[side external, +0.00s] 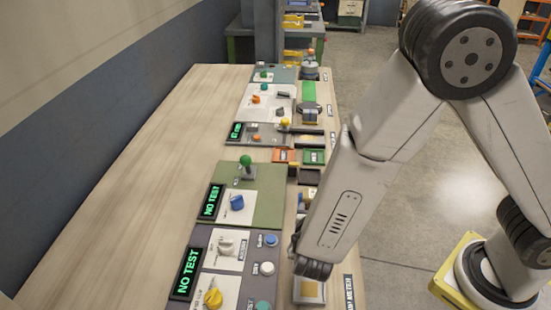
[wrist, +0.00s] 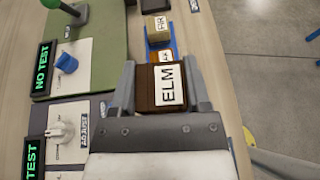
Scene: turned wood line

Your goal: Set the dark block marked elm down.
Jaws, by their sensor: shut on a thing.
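The dark brown block marked ELM (wrist: 145,94) sits between the two fingers of my gripper (wrist: 160,80) in the wrist view, its white label facing the camera. One grey finger is on each side of it, and the gripper is shut on it. What lies under the block is hidden, so I cannot tell whether it touches anything. In the side external view my arm covers the gripper's fingers and the block.
Just beyond the block are an orange-brown piece with a partly hidden label (wrist: 163,57) and a pale block with a label (wrist: 157,27) by a blue holder (wrist: 152,42). To the left are panels with a blue knob (wrist: 66,63), a white knob (wrist: 62,131) and NO TEST displays (wrist: 42,68).

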